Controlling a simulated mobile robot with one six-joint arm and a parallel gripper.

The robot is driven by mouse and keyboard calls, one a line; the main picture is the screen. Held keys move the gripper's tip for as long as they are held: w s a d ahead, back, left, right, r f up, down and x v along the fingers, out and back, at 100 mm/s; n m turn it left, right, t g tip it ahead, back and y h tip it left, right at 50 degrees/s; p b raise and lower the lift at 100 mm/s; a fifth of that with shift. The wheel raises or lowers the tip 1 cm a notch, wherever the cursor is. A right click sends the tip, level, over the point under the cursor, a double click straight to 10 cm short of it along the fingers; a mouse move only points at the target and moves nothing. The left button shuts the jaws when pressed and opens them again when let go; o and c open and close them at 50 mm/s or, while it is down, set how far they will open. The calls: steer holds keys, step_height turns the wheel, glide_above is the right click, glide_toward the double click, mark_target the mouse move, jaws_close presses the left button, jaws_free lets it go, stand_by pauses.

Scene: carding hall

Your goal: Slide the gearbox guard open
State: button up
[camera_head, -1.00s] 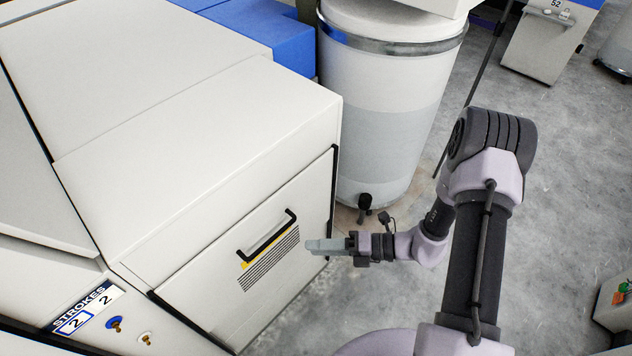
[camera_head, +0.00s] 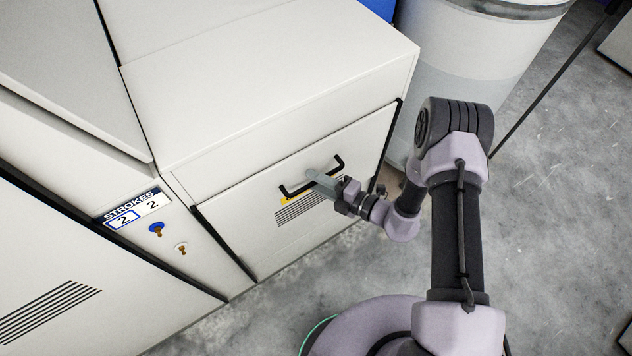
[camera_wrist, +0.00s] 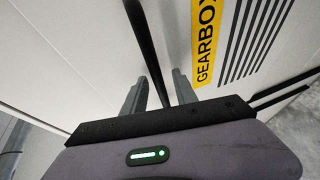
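The gearbox guard (camera_head: 255,228) is a white front panel with a black bar handle (camera_head: 286,193), a yellow label and black vent slots. It looks shut, flush in the machine front. My gripper (camera_head: 318,177) is at the middle of the handle. In the wrist view, the handle bar (camera_wrist: 146,42) runs down between my two fingers (camera_wrist: 160,90), and the yellow label reading "GEARBOX" (camera_wrist: 205,40) is to their right. The fingers stand apart on either side of the bar, with gaps visible. Their tips are partly hard to make out against the panel.
A counter plate marked "STROKES" (camera_head: 137,208), a blue knob (camera_head: 156,229) and a white knob (camera_head: 181,248) are left of the guard. A large pale drum (camera_head: 470,60) stands behind my arm. Grey floor (camera_head: 560,230) is clear at the right.

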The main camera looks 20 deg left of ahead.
steer(key=shift+a, duration=0.25)
steer(key=shift+c, duration=0.4)
jaws_close()
stand_by(0.9)
